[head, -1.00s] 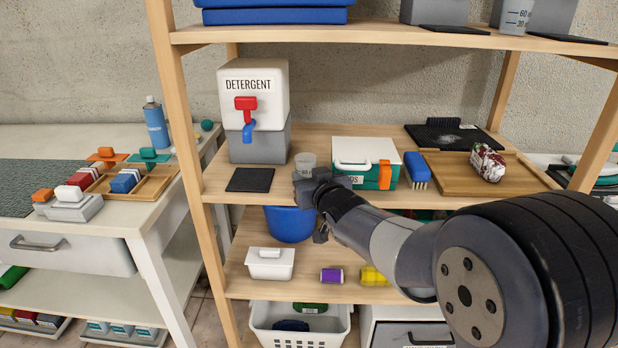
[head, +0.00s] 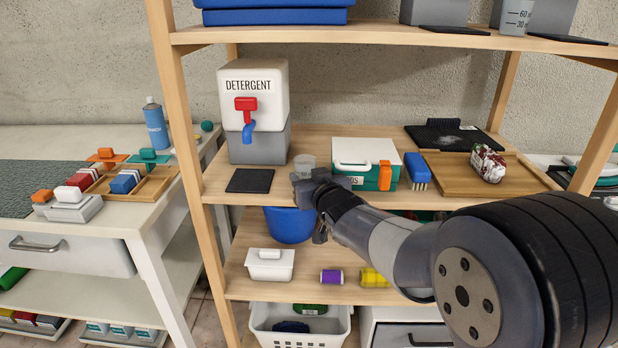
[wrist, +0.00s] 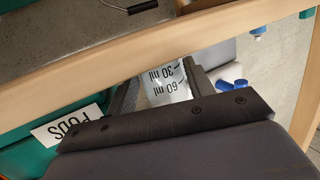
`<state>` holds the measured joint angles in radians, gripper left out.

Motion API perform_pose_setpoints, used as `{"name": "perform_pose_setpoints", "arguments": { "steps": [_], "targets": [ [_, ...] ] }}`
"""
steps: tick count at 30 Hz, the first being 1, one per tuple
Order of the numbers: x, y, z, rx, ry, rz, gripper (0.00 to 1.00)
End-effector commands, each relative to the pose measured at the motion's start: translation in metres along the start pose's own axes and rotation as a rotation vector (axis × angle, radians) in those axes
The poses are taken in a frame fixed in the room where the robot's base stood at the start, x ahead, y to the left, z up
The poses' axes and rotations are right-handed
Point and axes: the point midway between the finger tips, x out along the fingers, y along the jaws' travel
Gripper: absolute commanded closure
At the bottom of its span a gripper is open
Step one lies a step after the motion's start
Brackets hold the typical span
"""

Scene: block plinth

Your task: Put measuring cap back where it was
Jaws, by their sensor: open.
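A small clear measuring cap (head: 305,162) is on the middle shelf, right of the detergent dispenser's tap. In the wrist view the cap (wrist: 168,84), marked 30 ml and 60 ml, shows between the two fingers of my gripper (wrist: 163,88). My gripper (head: 306,181) is open around the cap, at the shelf's front edge. Its body hides the cap's lower part in the head view. A similar cap with the same markings (head: 517,17) stands on the top shelf, before a grey block.
The detergent dispenser (head: 255,110) stands behind a black pad (head: 250,180), which is bare. The green and white pods box (head: 365,163) is close on my gripper's right, with a blue brush (head: 417,170) beyond it. A wooden tray (head: 455,178) lies farther right.

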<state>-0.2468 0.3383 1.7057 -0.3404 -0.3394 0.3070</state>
Motion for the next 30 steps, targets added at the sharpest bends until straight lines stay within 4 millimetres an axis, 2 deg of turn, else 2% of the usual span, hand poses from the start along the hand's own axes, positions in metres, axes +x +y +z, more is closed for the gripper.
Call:
{"name": "perform_pose_setpoints", "arguments": {
  "steps": [12, 18, 24, 30],
  "targets": [
    [-0.075, 0.001, -0.002, -0.001, 0.002, 0.001, 0.5],
    [-0.104, 0.0, -0.002, -0.001, 0.001, 0.001, 0.5],
    [-0.117, 0.0, 0.0, 0.0, 0.0, 0.0, 0.5],
    [-0.119, 0.0, 0.0, 0.0, 0.0, 0.0, 0.5]
  ]
}}
